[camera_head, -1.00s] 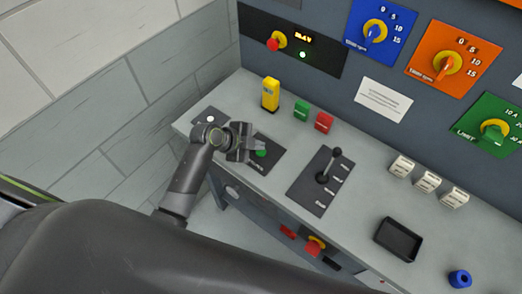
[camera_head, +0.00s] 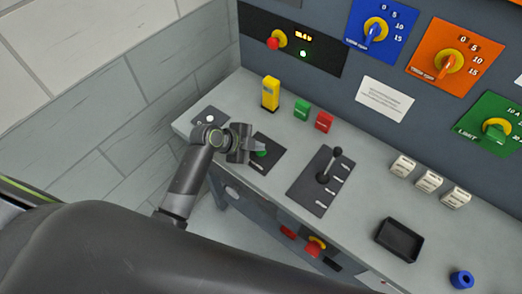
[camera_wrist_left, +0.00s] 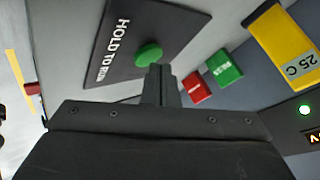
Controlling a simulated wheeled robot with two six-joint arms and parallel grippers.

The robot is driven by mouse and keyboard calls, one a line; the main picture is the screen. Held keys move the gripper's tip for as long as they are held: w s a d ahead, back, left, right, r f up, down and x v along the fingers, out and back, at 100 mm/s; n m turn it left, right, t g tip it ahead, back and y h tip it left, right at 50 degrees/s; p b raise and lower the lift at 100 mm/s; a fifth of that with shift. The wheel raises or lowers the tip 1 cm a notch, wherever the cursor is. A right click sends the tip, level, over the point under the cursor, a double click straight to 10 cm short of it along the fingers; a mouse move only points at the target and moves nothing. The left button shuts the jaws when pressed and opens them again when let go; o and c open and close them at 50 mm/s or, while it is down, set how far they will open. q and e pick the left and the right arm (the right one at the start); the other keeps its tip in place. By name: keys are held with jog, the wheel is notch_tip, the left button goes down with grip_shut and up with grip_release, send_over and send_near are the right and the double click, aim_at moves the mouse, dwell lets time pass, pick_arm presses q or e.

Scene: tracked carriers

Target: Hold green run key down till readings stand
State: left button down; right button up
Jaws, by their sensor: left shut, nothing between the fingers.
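The green run key (camera_head: 261,153) is a round button on a dark plate (camera_head: 266,165) on the bench top. In the left wrist view the same green key (camera_wrist_left: 148,55) sits beside the words HOLD TO RUN on its plate (camera_wrist_left: 125,35). My left gripper (camera_head: 258,147) is shut and empty, with its fingertips at the key; in the left wrist view the fingertips (camera_wrist_left: 157,72) overlap the key's near edge. I cannot tell whether they press it. The lit amber readout (camera_head: 303,37) on the back panel is too small to read. My right gripper is not in view.
A lever (camera_head: 325,170) on a dark plate stands right of the key. A yellow block (camera_head: 270,93), a green block (camera_head: 302,108) and a red block (camera_head: 324,122) stand behind. A black tray (camera_head: 399,240) and a blue ring (camera_head: 461,278) lie at the right.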

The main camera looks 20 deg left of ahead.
pick_arm(q)
jog(key=shift+f+b, duration=0.45)
jog(key=shift+f, duration=0.1)
dwell(0.4)
jog(key=shift+r, duration=0.15)
dwell(3.5)
jog(key=shift+r+p, duration=0.8)
notch_tip(320, 180, up, 5)
jog(key=p, duration=0.4)
jog(key=shift+r, duration=0.1)
dwell(1.9)
